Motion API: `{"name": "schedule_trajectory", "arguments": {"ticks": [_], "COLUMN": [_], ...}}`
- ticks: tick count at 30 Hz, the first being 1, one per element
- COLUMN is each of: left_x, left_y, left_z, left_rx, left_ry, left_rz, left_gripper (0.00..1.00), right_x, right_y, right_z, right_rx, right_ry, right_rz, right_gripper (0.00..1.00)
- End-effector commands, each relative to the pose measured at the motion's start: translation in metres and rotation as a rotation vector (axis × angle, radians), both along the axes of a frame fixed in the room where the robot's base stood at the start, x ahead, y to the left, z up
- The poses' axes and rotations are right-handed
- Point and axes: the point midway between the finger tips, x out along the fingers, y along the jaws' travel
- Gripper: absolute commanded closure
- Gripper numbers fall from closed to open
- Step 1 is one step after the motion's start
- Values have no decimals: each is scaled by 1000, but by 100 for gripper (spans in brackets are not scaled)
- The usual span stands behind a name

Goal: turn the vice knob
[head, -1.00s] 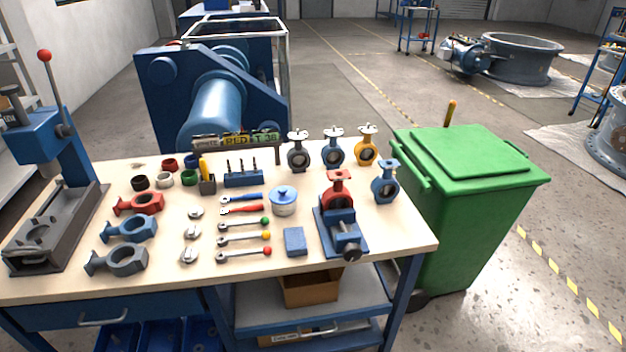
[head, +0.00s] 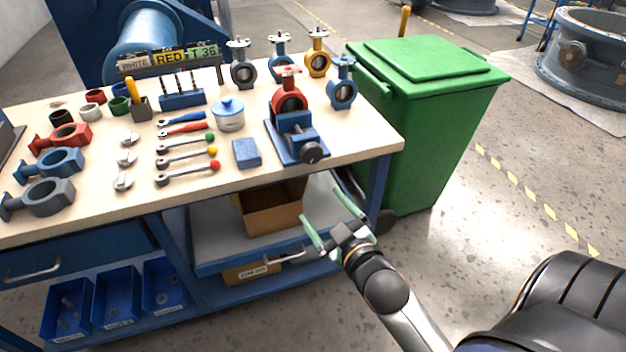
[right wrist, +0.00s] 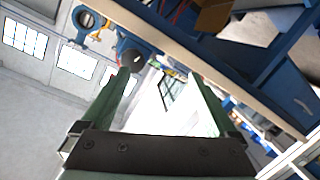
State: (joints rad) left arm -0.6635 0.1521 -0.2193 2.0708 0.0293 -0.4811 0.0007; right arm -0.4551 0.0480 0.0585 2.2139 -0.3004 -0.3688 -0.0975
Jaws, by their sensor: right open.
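The vice (head: 292,135) is a blue block with a dark round knob (head: 311,152) on its front, near the front right corner of the bench. A red butterfly valve (head: 289,97) stands upright at the vice's rear; I cannot tell how firmly the jaws hold it. My right gripper (head: 332,222) is open and empty, in front of the bench and below the top's edge, lower right of the knob. Its two green fingers (right wrist: 161,105) stand apart in the right wrist view, pointing toward the bench's underside and edge. My left gripper is not in view.
Blue, yellow and grey valves (head: 318,55) stand behind the vice. A blue box (head: 246,153) and several wrenches lie to its left. A green bin (head: 430,110) stands right of the bench (head: 365,143). A cardboard box (head: 268,212) sits on the shelf below.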

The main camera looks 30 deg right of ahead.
Motion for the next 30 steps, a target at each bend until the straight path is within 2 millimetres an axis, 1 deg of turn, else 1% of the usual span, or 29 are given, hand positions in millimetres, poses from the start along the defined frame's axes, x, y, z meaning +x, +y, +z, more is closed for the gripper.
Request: {"name": "schedule_trajectory", "arguments": {"ticks": [1,3,6,10,14,17,22,30], "left_x": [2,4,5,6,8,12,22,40], "left_y": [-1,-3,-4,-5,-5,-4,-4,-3], "left_z": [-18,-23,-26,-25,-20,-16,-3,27], "left_rx": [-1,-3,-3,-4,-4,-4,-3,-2], "left_ry": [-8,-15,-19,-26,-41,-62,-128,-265], "left_rz": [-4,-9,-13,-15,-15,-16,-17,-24], "left_gripper": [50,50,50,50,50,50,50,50], "right_x": [4,6,7,9,19,33,62,105], "right_y": [-9,-18,-26,-30,-33,-36,-43,-53], "right_z": [-3,7,18,25,26,27,26,25], "right_rx": [-35,-73,-109,-127,-128,-128,-127,-126], "right_ry": [-44,-84,-121,-136,-136,-138,-137,-135], "right_rz": [-21,-46,-68,-79,-79,-78,-77,-77], "right_gripper": [6,6,6,6,6,6,6,6]}}
